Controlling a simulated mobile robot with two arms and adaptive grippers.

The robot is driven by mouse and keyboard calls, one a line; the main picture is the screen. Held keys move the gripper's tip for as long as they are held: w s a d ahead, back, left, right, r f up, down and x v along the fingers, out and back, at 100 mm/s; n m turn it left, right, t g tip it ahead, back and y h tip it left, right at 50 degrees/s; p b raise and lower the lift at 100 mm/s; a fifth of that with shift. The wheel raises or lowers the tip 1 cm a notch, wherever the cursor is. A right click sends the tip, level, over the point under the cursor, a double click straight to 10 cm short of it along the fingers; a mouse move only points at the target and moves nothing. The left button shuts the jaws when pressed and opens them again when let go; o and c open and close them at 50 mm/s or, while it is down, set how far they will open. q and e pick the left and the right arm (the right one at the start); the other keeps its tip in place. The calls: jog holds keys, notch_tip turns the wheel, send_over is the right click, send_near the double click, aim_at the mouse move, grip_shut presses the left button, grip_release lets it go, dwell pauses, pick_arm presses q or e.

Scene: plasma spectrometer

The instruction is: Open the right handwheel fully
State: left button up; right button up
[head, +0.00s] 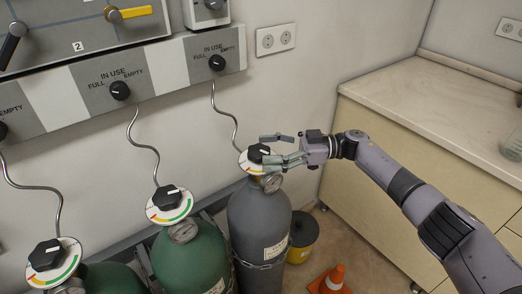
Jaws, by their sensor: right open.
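The right handwheel (259,152) is a black knob with a white mark. It sits over a coloured dial on top of the grey gas cylinder (259,222). My right gripper (277,148) comes in from the right with its fingers open around or just beside this knob. One finger lies behind it and one in front, partly hiding the dial. Whether the fingers touch the knob cannot be told. The middle handwheel (173,197) and the left handwheel (46,255) sit on green cylinders to the left. My left gripper is not in view.
A wall panel (215,61) with "IN USE" selector knobs is above, with thin curved pipes running down to the cylinders. A beige counter (430,115) stands at the right.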

jog(key=d, duration=0.9)
jog(key=shift+w+d, duration=0.35)
jog(key=shift+w, duration=0.05)
